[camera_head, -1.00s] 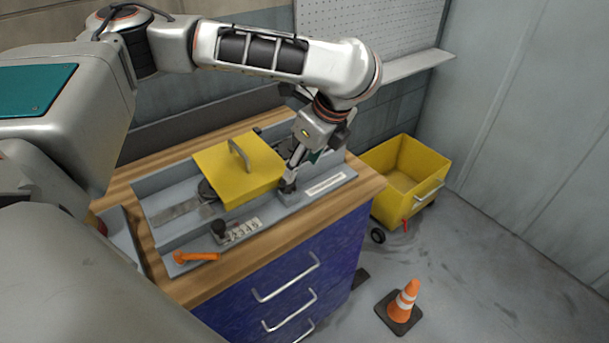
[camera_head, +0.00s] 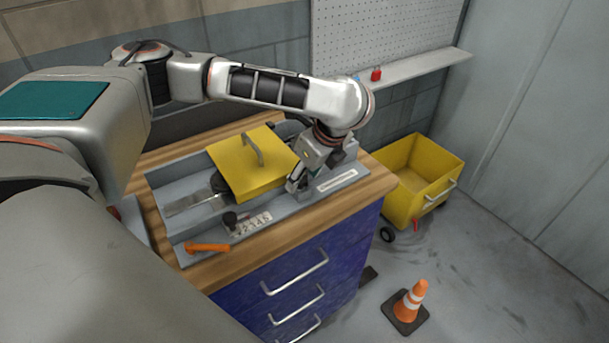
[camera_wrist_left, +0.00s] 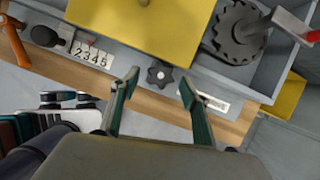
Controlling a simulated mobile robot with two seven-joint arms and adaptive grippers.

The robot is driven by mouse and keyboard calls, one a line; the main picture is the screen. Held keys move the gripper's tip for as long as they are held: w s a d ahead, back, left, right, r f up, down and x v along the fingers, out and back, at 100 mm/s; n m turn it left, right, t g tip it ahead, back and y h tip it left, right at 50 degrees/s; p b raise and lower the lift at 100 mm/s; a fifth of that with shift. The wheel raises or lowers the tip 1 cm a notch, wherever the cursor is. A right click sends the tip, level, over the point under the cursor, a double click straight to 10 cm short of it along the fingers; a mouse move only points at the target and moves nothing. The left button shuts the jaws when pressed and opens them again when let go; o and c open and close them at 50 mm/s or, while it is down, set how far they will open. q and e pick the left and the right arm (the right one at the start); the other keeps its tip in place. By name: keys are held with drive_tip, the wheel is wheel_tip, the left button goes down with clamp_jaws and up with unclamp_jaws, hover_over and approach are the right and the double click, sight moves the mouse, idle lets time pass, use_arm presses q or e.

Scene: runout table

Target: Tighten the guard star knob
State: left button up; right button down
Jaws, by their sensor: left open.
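The black star knob (camera_wrist_left: 160,74) shows in the left wrist view, on the front wall of the grey machine just below the yellow guard (camera_wrist_left: 150,25). My left gripper (camera_wrist_left: 158,88) is open, its two fingers on either side of the knob, with visible gaps. I cannot tell how far the fingertips are from the knob in depth. In the head view my left gripper (camera_head: 296,182) points down at the front right corner of the yellow guard (camera_head: 252,165); the knob cannot be made out there. My right gripper is not in view.
An orange lever (camera_head: 207,247) and a black knob (camera_head: 230,219) by a number plate (camera_head: 250,224) lie left along the machine's front. A dark toothed wheel (camera_wrist_left: 238,30) is right of the guard. A yellow cart (camera_head: 430,175) and a cone (camera_head: 410,300) stand on the floor.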

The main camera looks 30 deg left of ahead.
use_arm(q)
drive_tip(key=c, duration=1.1)
drive_tip(key=shift+m, duration=0.3)
drive_tip(key=m, duration=0.2)
drive_tip(key=m+t, duration=0.1)
drive_tip(key=shift+s+a+h, duration=0.1)
drive_tip(key=shift+s+h, duration=0.15)
drive_tip(key=shift+h, duration=0.05)
drive_tip(key=shift+s+a+m+t+h, duration=0.1)
drive_tip(key=shift+m+t+h, duration=0.2)
drive_tip(key=shift+m, duration=0.75)
drive_tip(key=shift+s+a+m+t+h, duration=0.15)
drive_tip(key=shift+m+t, duration=0.25)
drive_tip(key=shift+m, duration=0.65)
drive_tip(key=shift+d, duration=0.1)
drive_tip(key=o, duration=1.1)
drive_tip(key=shift+w, duration=0.1)
